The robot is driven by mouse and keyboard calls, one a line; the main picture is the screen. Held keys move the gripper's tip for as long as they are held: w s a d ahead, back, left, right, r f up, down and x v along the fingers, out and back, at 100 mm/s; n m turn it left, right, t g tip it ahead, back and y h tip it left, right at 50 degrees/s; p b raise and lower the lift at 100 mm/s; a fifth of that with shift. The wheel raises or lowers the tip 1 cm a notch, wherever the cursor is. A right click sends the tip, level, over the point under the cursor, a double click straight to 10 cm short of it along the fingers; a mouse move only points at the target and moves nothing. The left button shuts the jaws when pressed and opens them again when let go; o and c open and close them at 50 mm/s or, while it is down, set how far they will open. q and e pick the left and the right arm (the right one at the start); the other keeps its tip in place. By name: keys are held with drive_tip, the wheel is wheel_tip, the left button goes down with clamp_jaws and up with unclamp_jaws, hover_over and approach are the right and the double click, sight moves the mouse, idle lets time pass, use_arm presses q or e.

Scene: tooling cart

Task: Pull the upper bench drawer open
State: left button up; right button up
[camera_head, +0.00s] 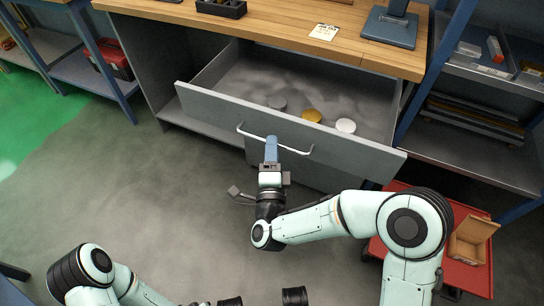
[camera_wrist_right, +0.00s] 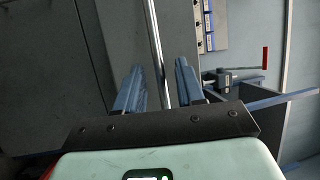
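The upper bench drawer (camera_head: 270,118) is pulled well out from under the wooden bench top, and its inside shows. Its grey front carries a silver bar handle (camera_head: 297,150). My right gripper (camera_head: 271,146) is at the handle, left of its middle. In the right wrist view the handle bar (camera_wrist_right: 155,45) runs between the two blue fingers (camera_wrist_right: 160,88). A gap shows on both sides of the bar, so the fingers are open around it. My left arm shows at the bottom left of the head view; its gripper is not in view.
Several round pieces, including a yellow one (camera_head: 312,115) and a white one (camera_head: 345,126), lie in the drawer. A red cart (camera_head: 477,275) with an open cardboard box (camera_head: 470,240) stands at the right, near my right arm. Grey floor (camera_head: 150,190) is clear at the left.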

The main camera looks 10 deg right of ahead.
use_arm(q)
drive_tip(key=shift+g, duration=0.7)
drive_tip(key=s+f, duration=0.1)
drive_tip(key=s+b, duration=0.1)
drive_tip(key=s+f+b, duration=0.1)
drive_tip(key=s, duration=0.1)
drive_tip(key=shift+a+f, duration=0.25)
drive_tip(key=shift+f, duration=0.1)
use_arm(e)
drive_tip(key=v, duration=1.3)
drive_tip(key=shift+s+a+f, duration=0.1)
